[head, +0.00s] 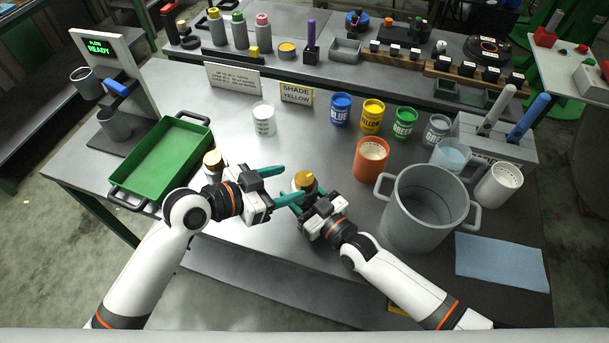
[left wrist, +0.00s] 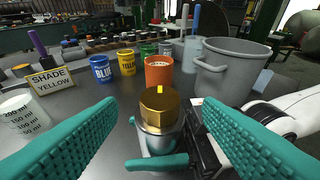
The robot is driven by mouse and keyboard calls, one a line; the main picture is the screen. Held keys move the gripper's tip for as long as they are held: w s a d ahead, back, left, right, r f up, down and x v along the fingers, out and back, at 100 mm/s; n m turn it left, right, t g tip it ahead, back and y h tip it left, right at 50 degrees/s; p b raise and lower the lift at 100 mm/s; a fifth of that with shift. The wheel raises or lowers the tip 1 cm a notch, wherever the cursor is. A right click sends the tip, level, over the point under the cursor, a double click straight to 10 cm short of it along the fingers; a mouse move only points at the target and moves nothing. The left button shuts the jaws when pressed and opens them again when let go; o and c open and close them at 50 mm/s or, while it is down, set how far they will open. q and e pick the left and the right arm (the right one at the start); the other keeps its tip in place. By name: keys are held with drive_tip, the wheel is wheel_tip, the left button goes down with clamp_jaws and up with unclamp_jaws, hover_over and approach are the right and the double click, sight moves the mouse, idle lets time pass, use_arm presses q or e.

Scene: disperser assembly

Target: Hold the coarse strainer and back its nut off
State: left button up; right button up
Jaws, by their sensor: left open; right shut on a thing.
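In the head view the gold nut (head: 304,179) shows between my two grippers. My right gripper (head: 303,199) is shut on the strainer's body below the nut; its teal finger crosses the front of the body in the left wrist view (left wrist: 157,162). My left gripper (head: 280,184) is open. Its teal fingers (left wrist: 160,125) spread to either side of the nut, apart from it. The strainer's lower end is hidden.
An orange cup (head: 370,160) and a large grey pot (head: 425,215) stand to the right. Paint cans (head: 341,110), a white beaker (head: 264,120) and a shade sign (head: 296,94) stand behind.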

sight(303, 179)
use_arm(q)
drive_tip(key=x, duration=0.6)
drive_tip(key=shift+c, duration=0.6)
drive_tip(key=c, duration=0.9)
